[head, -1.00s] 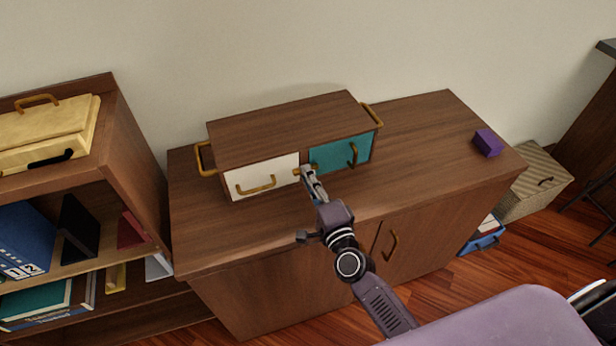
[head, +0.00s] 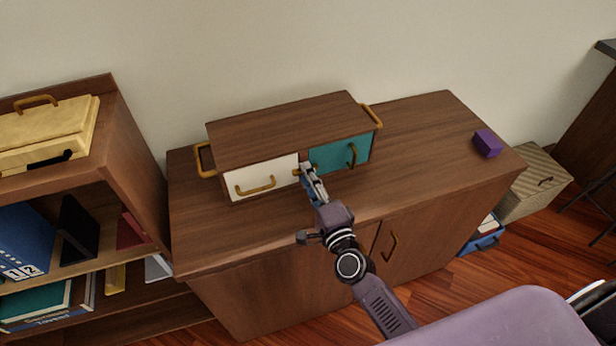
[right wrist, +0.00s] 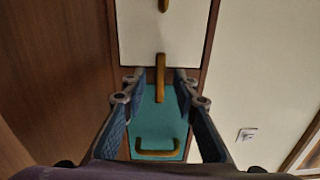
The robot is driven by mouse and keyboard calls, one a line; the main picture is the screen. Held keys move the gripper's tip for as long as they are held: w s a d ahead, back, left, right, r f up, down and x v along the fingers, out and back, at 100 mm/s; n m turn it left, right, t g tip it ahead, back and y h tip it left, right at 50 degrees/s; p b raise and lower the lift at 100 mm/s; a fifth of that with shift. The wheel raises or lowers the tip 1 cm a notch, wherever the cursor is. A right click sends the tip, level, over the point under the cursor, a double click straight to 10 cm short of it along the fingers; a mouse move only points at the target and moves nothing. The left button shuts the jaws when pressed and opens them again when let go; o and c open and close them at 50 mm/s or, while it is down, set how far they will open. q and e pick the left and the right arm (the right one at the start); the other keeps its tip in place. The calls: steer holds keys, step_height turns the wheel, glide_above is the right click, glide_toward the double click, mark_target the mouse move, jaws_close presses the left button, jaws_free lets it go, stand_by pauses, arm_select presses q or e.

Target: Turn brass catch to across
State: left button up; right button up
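The small cabinet (head: 275,128) on the sideboard has a white drawer front (head: 240,184) and a teal front (head: 328,156). The brass catch (head: 297,172) is at the divider between them, partly hidden by my gripper in the head view. In the right wrist view the catch (right wrist: 160,77) runs lengthwise from the white front onto the teal one, lying across the divider. My right gripper (head: 307,171) is at the catch; in the wrist view its fingertips (right wrist: 160,78) stand on either side of it, with narrow gaps showing. My left gripper is not in view.
Brass pulls are on the white front (head: 256,188) and teal front (head: 351,155), close to the gripper. A purple block (head: 487,143) sits at the sideboard's (head: 425,135) right end. A bookshelf (head: 135,165) stands at left.

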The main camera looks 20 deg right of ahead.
steer(key=s, duration=0.8)
steer(key=s+d, duration=0.1)
steer(key=s, duration=0.3)
